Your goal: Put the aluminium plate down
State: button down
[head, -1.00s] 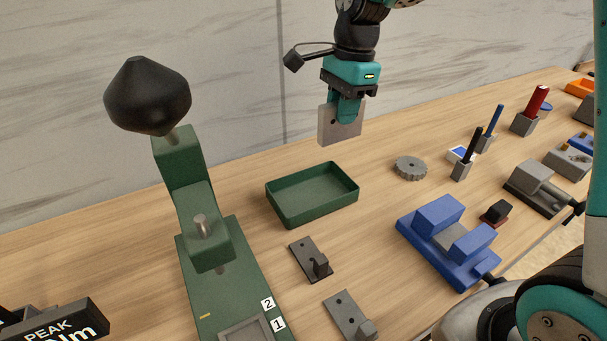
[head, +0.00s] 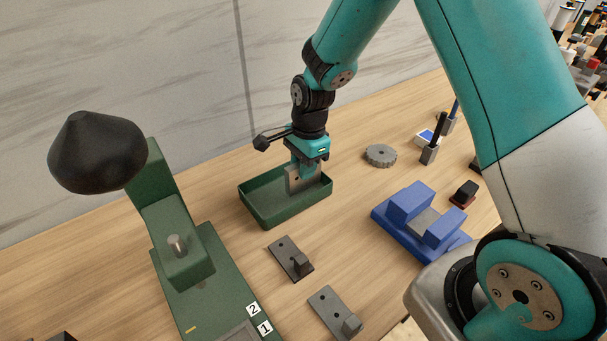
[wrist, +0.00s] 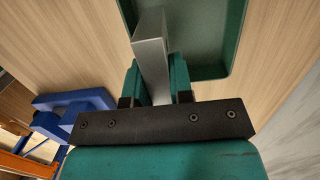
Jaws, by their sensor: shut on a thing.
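The aluminium plate (head: 293,181) is a thin grey sheet with a small hole, held upright on edge. My gripper (head: 304,171) is shut on its upper part. In the head view the plate is over the right part of the green tray (head: 258,216), its lower part down within the tray's outline. I cannot tell whether its lower edge touches the tray floor. In the wrist view the plate (wrist: 151,60) stands between my two teal fingers (wrist: 154,88), with the tray (wrist: 240,40) beyond it.
A green press with a black knob (head: 97,152) stands to the left. A grey gear-like disc (head: 381,155) and a blue vise (head: 420,218) are to the right. The wood between tray and vise is clear.

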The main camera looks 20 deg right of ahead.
jog(key=shift+f, duration=1.65)
jog(key=shift+f, duration=0.15)
jog(key=c, duration=1)
grip_release()
